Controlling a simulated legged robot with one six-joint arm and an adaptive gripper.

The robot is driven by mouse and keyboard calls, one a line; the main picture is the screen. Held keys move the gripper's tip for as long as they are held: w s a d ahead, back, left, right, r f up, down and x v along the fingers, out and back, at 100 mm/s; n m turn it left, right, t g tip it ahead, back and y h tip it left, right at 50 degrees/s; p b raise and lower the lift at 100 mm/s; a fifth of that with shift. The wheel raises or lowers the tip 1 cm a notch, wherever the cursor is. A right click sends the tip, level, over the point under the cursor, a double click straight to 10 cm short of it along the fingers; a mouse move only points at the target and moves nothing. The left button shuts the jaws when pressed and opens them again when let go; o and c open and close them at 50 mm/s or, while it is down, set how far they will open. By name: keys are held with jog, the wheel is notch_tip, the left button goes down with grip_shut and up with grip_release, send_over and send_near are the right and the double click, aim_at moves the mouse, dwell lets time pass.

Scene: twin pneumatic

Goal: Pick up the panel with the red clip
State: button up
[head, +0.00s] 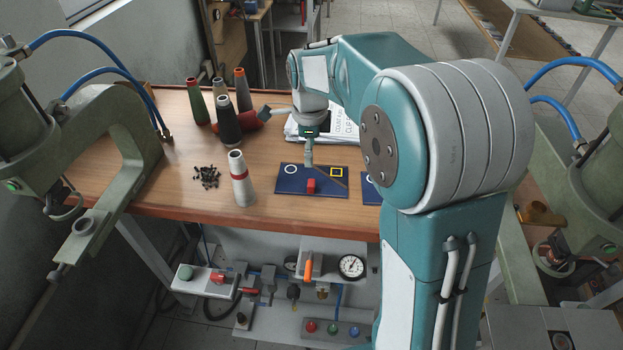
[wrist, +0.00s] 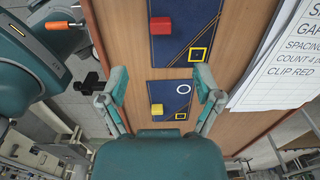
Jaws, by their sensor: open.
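The panel with the red clip is a dark blue panel (head: 323,190) with a white ring and a yellow square outline. It lies flat on the wooden table, and the red clip (head: 311,186) is at its near edge. In the wrist view this panel (wrist: 185,38) is at the top, with the red clip (wrist: 160,27) at its left edge. A second blue panel (wrist: 205,95) with a yellow clip (wrist: 157,110) lies below it in that view. My gripper (wrist: 158,84) is open and empty above the panels. In the head view my gripper (head: 309,163) appears over the red-clip panel's far edge.
A printed sheet (head: 340,127) reading "CLIP RED" lies behind the panels. Several yarn cones stand left, the nearest being a white one with a red band (head: 241,180). Small black pieces (head: 207,177) lie beside it. Green pneumatic presses (head: 60,130) flank the table. My arm hides the table's right side.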

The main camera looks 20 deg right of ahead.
jog(key=shift+w+f, duration=0.15)
jog(key=shift+f, duration=0.15)
send_over(311, 183)
jog(key=f, duration=0.4)
jog(key=shift+w+a+f, duration=0.2)
jog(key=shift+f, duration=0.2)
jog(key=f, duration=0.5)
jog(key=shift+s+d+f, duration=0.1)
jog(key=shift+d+f, duration=0.1)
jog(key=shift+f, duration=0.15)
grip_shut()
